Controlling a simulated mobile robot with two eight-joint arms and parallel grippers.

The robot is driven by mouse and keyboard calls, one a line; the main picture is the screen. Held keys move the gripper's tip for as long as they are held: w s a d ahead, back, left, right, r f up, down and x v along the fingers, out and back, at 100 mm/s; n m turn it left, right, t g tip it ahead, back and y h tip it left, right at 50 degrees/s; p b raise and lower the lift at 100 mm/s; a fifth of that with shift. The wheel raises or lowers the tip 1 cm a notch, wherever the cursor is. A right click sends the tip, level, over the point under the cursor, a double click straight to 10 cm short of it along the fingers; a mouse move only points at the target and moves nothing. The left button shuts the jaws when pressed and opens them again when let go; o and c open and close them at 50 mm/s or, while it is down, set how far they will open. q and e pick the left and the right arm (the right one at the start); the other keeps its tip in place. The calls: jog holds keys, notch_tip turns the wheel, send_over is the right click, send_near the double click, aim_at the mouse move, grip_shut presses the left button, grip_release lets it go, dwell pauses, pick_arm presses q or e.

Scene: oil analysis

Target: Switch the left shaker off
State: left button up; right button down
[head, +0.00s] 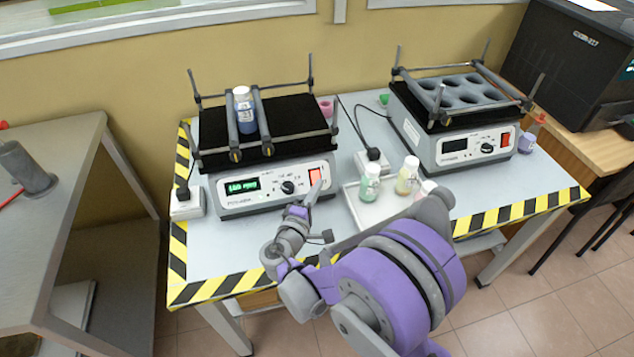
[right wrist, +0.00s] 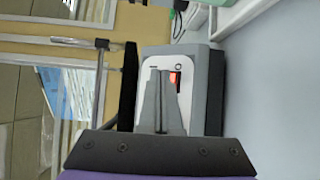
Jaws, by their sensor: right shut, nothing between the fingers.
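The left shaker (head: 275,187) stands on the left part of the table, its green display lit and its red rocker switch (head: 315,176) glowing at the right of its front panel. A bottle with blue liquid (head: 244,111) is held between the bars on its black platform. My right gripper (head: 314,192) is shut and empty, its fingertips just in front of the panel by the switch. In the right wrist view the shut fingers (right wrist: 162,75) point at the panel, with the red switch (right wrist: 174,78) just right of the tips. Contact cannot be told. My left gripper is not in view.
The right shaker (head: 455,129) has a dark display. A white tray (head: 372,215) with several small bottles lies between the shakers. A power socket (head: 187,204) stands left of the left shaker. The table (head: 215,262) is bare along its striped front left edge.

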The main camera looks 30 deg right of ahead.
jog(key=shift+w+d+f, duration=0.1)
jog(key=shift+w+f, duration=0.15)
jog(key=shift+w, duration=0.1)
jog(key=shift+w+f+b, duration=0.15)
jog(key=shift+w+b, duration=0.1)
jog(key=shift+b, duration=0.1)
dwell(0.8)
jog(key=shift+s, duration=0.1)
jog(key=shift+s+r, duration=0.45)
jog(key=shift+s, duration=0.05)
jog(key=shift+s+a+r+p, duration=0.3)
jog(key=shift+s+r+p, duration=0.35)
jog(key=shift+s, duration=0.35)
jog(key=shift+s+a+r+p, duration=0.25)
jog(key=shift+s+r+p, duration=0.2)
jog(key=shift+s+r, duration=0.45)
jog(key=shift+s+f, duration=0.1)
jog(key=shift+f, duration=0.05)
